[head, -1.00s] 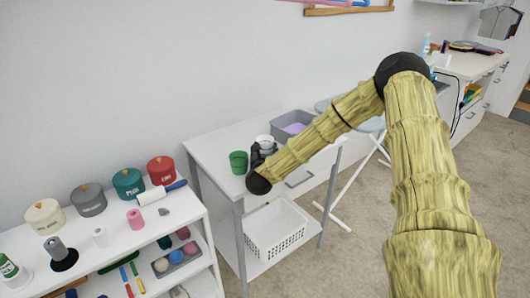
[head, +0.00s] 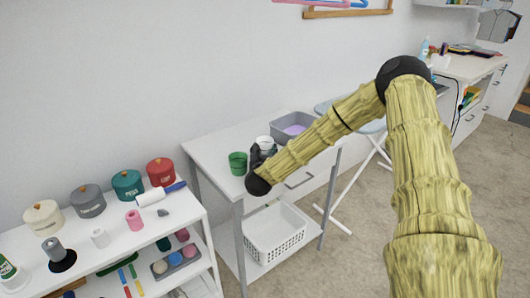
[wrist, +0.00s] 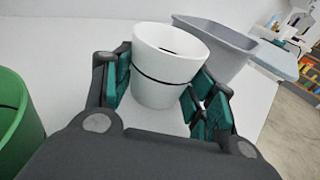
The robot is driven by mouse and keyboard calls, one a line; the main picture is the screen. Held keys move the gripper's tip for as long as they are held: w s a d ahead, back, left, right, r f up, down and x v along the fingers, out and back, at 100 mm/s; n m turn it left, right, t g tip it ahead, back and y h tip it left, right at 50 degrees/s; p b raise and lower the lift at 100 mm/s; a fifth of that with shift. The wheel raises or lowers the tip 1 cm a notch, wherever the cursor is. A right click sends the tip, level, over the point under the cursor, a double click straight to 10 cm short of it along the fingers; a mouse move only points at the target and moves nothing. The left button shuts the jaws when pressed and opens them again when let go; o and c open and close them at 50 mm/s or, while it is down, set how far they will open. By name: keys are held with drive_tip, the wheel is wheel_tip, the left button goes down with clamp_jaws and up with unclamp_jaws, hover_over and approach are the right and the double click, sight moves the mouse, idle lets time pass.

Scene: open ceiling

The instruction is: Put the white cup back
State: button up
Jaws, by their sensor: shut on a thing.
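The white cup (wrist: 167,70) stands between the fingers of my gripper (wrist: 165,90) in the wrist view, with a thin dark line around it. The gripper is shut on the cup. In the head view, the cup (head: 265,141) shows only as a white rim behind my dark gripper (head: 260,156), over the white side table (head: 213,147). The cup is close to upright. I cannot tell whether its base touches the tabletop.
A green cup (head: 238,163) stands to the left of the gripper. A white basket (head: 275,236) sits on the lower shelf. A shelf with several canisters stands at the left.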

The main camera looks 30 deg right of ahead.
drive_tip(key=shift+s+a+f, duration=0.1)
drive_tip(key=shift+s+f, duration=0.15)
drive_tip(key=shift+f, duration=0.35)
drive_tip(key=shift+s+f, duration=0.2)
drive_tip(key=shift+f, duration=0.4)
drive_tip(key=o, duration=1.2)
drive_tip(key=shift+o, duration=0.2)
drive_tip(key=shift+w+r, duration=0.15)
drive_tip(key=shift+r, duration=0.35)
wheel_tip(320, 180, up, 11)
drive_tip(key=shift+w+r, duration=0.15)
drive_tip(key=shift+w, duration=0.15)
